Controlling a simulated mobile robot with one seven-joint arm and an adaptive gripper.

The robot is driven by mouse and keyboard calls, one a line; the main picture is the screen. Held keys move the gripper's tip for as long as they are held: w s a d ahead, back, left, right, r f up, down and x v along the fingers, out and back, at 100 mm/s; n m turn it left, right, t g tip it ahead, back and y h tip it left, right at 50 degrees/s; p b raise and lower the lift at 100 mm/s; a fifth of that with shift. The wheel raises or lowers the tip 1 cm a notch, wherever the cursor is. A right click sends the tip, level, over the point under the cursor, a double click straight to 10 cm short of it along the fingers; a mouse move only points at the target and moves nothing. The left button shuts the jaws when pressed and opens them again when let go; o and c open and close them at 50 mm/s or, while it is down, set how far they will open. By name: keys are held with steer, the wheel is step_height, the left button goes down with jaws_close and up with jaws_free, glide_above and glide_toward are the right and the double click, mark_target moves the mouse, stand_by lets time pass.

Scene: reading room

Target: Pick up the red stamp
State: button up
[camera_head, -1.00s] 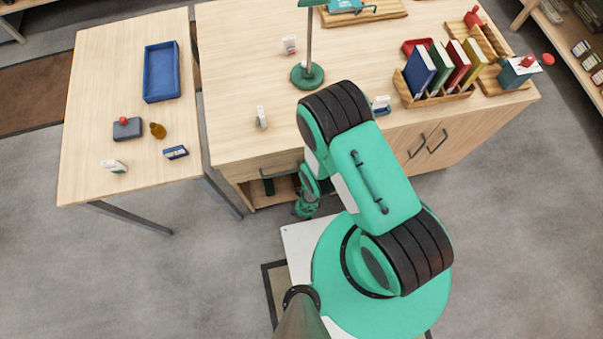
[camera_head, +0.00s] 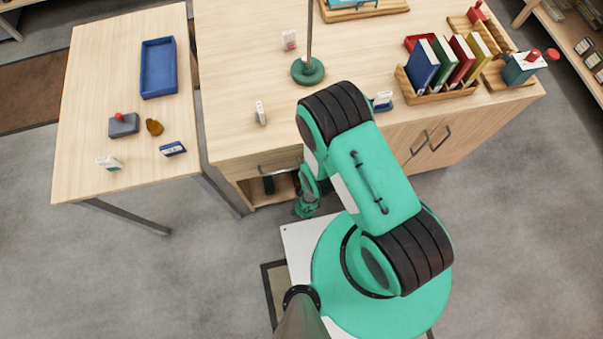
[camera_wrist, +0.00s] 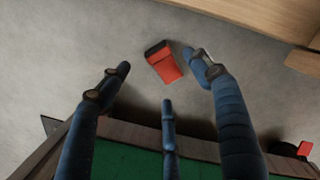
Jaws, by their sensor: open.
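In the wrist view, a red block-like piece with a dark end (camera_wrist: 163,62) lies on grey floor, beyond my gripper's fingertips. It may be the red stamp; its shape does not settle this. My gripper (camera_wrist: 160,82) has dark blue fingers spread apart, empty, with the red piece showing between the left and right ones. A second small red thing (camera_wrist: 305,148) is at the lower right edge. In the head view my gripper (camera_head: 306,206) hangs low by the desk front, and the floor piece cannot be made out. A red-knobbed grey block (camera_head: 123,125) sits on the left table.
The desk (camera_head: 250,75) has an open compartment beside my gripper and holds a lamp (camera_head: 308,71) and a book rack (camera_head: 437,93). The left table (camera_head: 105,70) bears a blue tray (camera_head: 158,94). A wood edge (camera_wrist: 245,18) crosses the wrist view's top right.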

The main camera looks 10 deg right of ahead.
step_height(320, 180, down, 3)
steer(key=shift+r+b, duration=0.15)
steer(key=shift+b, duration=0.75)
steer(key=shift+a+f, duration=0.1)
steer(key=shift+f, duration=0.6)
steer(key=c, duration=1.6)
steer(key=shift+r, duration=0.15)
step_height(320, 180, up, 28)
steer(key=p, duration=2.6)
steer(key=shift+p, duration=0.4)
